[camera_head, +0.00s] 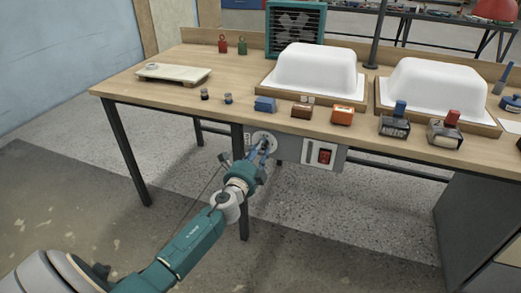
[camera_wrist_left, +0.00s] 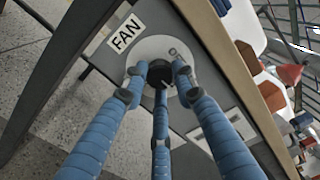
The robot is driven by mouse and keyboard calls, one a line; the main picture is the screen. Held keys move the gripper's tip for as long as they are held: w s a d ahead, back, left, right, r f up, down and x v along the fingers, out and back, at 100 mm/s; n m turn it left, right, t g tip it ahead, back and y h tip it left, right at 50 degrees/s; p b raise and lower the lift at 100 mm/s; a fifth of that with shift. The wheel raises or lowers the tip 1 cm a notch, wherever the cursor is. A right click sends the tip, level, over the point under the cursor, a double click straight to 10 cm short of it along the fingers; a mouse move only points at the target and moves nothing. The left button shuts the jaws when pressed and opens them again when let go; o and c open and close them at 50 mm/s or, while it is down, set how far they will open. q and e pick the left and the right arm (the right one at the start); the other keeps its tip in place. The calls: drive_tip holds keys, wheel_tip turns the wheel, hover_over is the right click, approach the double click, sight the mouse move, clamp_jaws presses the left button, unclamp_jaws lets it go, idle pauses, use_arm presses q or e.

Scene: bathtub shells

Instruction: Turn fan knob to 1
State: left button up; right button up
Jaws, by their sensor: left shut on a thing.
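The fan knob (camera_wrist_left: 160,70) is a dark round knob in the left wrist view. It sits on a pale round dial plate (camera_wrist_left: 146,48) next to a label reading FAN (camera_wrist_left: 125,34). In the head view the dial plate (camera_head: 266,135) is on a grey panel under the table's front edge. My left gripper (camera_head: 264,146) is shut on the knob, with its blue fingers around it, as the left wrist view (camera_wrist_left: 158,78) also shows. The fingers hide part of the dial, and I cannot read the knob's setting. My right gripper is not in view.
A red switch (camera_head: 325,156) is on the same panel, right of the dial. The wooden tabletop (camera_head: 150,92) holds two white tub shells (camera_head: 315,70) (camera_head: 432,88), small blocks and a teal fan (camera_head: 297,24). A black table leg (camera_head: 241,200) stands below the dial.

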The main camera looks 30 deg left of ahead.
use_arm(q)
drive_tip(key=shift+a+f, duration=0.1)
drive_tip(key=shift+a, duration=0.1)
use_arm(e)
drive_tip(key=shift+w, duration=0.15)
use_arm(q)
drive_tip(key=o, duration=1.2)
drive_tip(key=shift+s, duration=0.1)
drive_tip(key=shift+c, duration=0.2)
drive_tip(key=v, duration=1.2)
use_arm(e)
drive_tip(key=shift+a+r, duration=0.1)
